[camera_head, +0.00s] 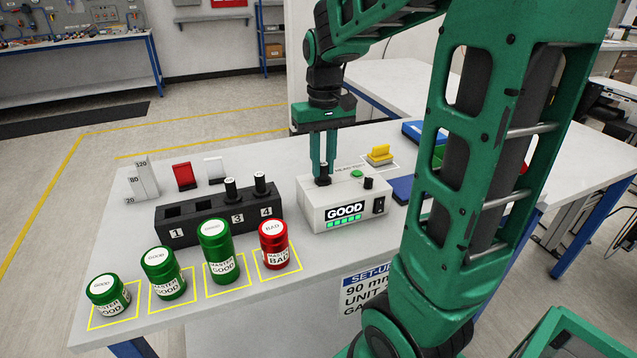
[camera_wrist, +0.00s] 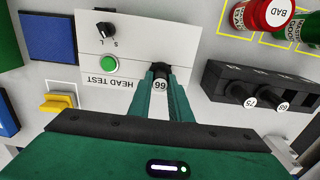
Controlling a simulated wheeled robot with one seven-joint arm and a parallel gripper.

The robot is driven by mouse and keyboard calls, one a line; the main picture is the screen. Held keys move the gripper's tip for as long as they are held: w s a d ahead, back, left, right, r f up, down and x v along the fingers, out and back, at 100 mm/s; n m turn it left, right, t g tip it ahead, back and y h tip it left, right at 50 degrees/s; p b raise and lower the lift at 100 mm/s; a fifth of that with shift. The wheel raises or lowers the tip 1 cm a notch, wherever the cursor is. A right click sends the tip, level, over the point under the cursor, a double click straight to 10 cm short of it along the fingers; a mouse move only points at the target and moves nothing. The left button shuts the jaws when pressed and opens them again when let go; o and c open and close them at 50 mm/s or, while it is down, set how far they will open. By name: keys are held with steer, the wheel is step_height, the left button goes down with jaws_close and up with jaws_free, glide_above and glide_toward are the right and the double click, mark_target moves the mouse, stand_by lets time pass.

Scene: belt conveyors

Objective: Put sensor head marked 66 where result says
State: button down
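The sensor head marked 66 (camera_wrist: 161,84) stands upright in the socket of the white head-test box (camera_head: 320,217). It shows as a black knob in the head view (camera_head: 323,176). My gripper (camera_head: 323,160) points down with its two fingers closed on the sides of this head. The black rack (camera_head: 182,238) has slots numbered from 1 to 4. Slots 1 and 2 look empty; slots 3 and 4 hold black sensor heads (camera_head: 231,188) and (camera_head: 261,184).
Green MASTER GOOD cans (camera_head: 222,262) and a red MASTER BAD can (camera_head: 275,252) stand in yellow squares along the front edge. A height gauge (camera_head: 141,182), red block (camera_head: 182,176) and white block (camera_head: 214,168) stand behind the rack. A yellow block (camera_head: 379,154) and blue tray (camera_head: 402,190) are right.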

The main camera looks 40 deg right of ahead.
steer(key=shift+r, duration=1.15)
stand_by(1.0)
steer(key=shift+r, duration=3.15)
